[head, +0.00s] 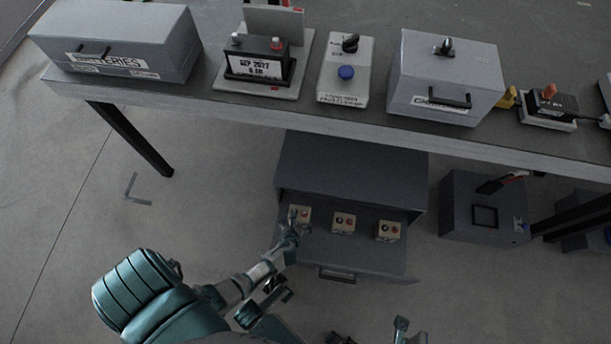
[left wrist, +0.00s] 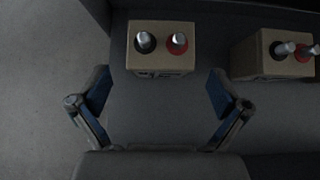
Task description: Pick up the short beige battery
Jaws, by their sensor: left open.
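Three short beige batteries, each with a dark and a red terminal on top, stand in a row in an open grey drawer (head: 378,262) under the bench. They are the left one (head: 300,212), the middle one (head: 344,222) and the right one (head: 389,231). My left gripper (head: 291,232) is at the left battery, partly in front of it. In the left wrist view my left gripper (left wrist: 160,92) is open and empty. The left battery (left wrist: 161,58) stands just beyond its fingertips, between their lines, and a second battery (left wrist: 268,62) is to the right.
The bench (head: 250,108) overhangs the drawer cabinet (head: 350,172). On it stand a batteries box (head: 125,40), a large black battery (head: 258,62), a blue-button box (head: 345,75) and a grey case (head: 445,75). A grey box (head: 480,215) stands on the floor at right. Floor at left is clear.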

